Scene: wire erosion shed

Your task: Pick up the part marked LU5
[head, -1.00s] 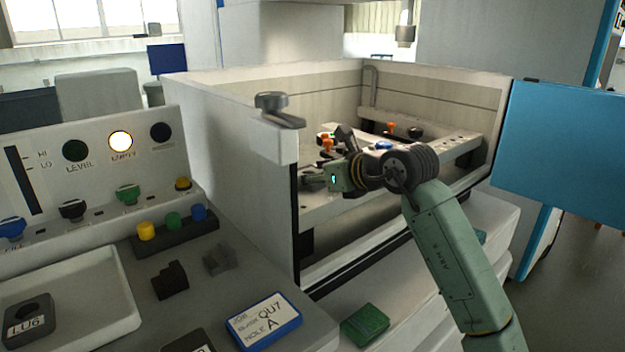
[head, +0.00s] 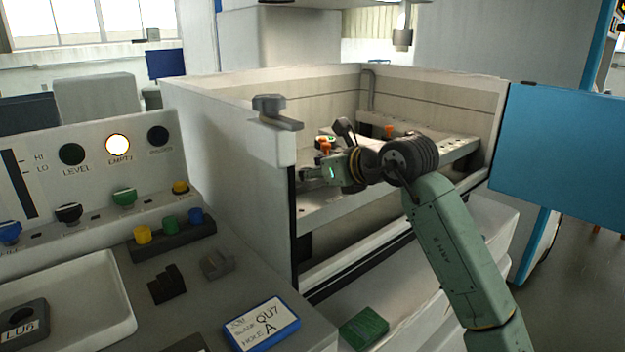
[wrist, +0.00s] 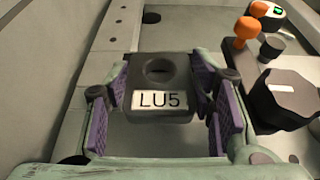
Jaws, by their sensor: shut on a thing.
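The part marked LU5 (wrist: 160,88) is a dark block with a round hole and a white label, seen upright and readable in the wrist view. My gripper (wrist: 162,80) has its purple pads on either side of the block and is shut on it. In the head view my gripper (head: 316,172) is inside the open machine tank, near its left front corner. The block cannot be made out clearly there.
In the wrist view, an orange knob (wrist: 246,30) and a dark clamp-like block (wrist: 287,98) stand close on the right. The tank's left wall (head: 225,165) is near my gripper. A part marked LU6 (head: 25,322) lies in a tray (head: 105,290) at the left.

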